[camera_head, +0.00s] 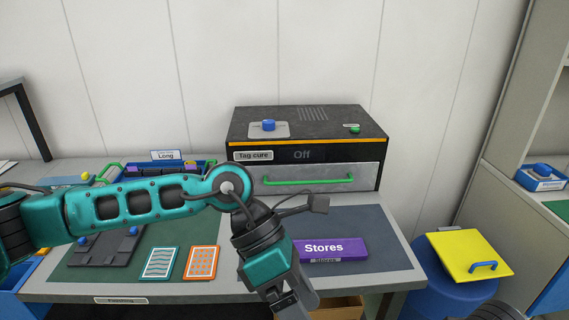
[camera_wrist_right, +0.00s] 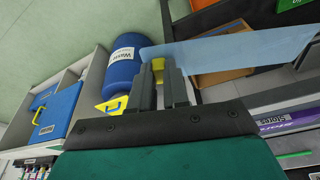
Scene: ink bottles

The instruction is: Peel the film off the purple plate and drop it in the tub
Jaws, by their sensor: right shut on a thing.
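The purple plate (camera_head: 331,250), lettered Stores, stands at the front right of the bench and also shows in the right wrist view (camera_wrist_right: 282,117). The film (camera_wrist_right: 235,48) is a pale blue see-through strip with a yellow tab (camera_wrist_right: 158,66). My right gripper (camera_wrist_right: 160,82) is shut on that tab; the strip stretches right, apart from the plate in that view, with its far end cut off. The blue tub (camera_head: 450,294) stands right of the bench, its yellow lid (camera_head: 462,250) on top; it shows too in the wrist view (camera_wrist_right: 124,72). My left gripper (camera_head: 287,300) hangs before the bench, fingertips cut off.
A black Tag cure box (camera_head: 310,125) with a green-handled drawer (camera_head: 318,178) stands at the back. Two patterned cards (camera_head: 201,262) lie at the front of the bench. My left arm crosses over the bench. A cabinet (camera_head: 505,200) stands right of the tub.

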